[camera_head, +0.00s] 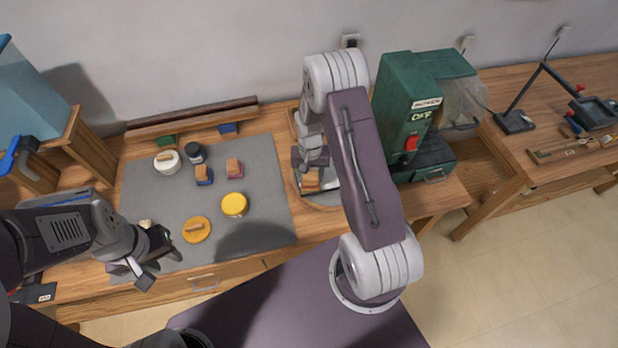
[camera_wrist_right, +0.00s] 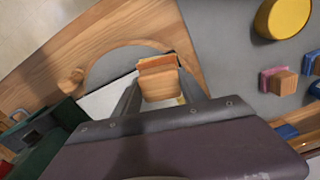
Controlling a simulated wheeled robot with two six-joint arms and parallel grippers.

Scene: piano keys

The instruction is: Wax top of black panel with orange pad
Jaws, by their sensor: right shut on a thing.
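My right gripper (camera_head: 311,178) is shut on a wooden-handled block with an orange layer, the orange pad (camera_wrist_right: 158,64); its wooden handle (camera_wrist_right: 160,85) sits between the fingers in the right wrist view. In the head view the pad (camera_head: 311,184) is partly hidden by the gripper. It is over a pale surface (camera_wrist_right: 105,103) beside the grey mat; contact cannot be told. My left gripper (camera_head: 155,262) is open and empty above the mat's front left edge. I cannot clearly pick out a black panel; a dark strip (camera_head: 190,116) lies along the back of the bench.
The grey mat (camera_head: 265,180) holds a round orange disc (camera_head: 196,230) with a wooden grip, a yellow disc (camera_head: 234,205), blue (camera_head: 204,176) and pink (camera_head: 234,169) blocks, a white jar (camera_head: 167,162) and a dark jar (camera_head: 195,152). A green machine (camera_head: 400,100) stands right.

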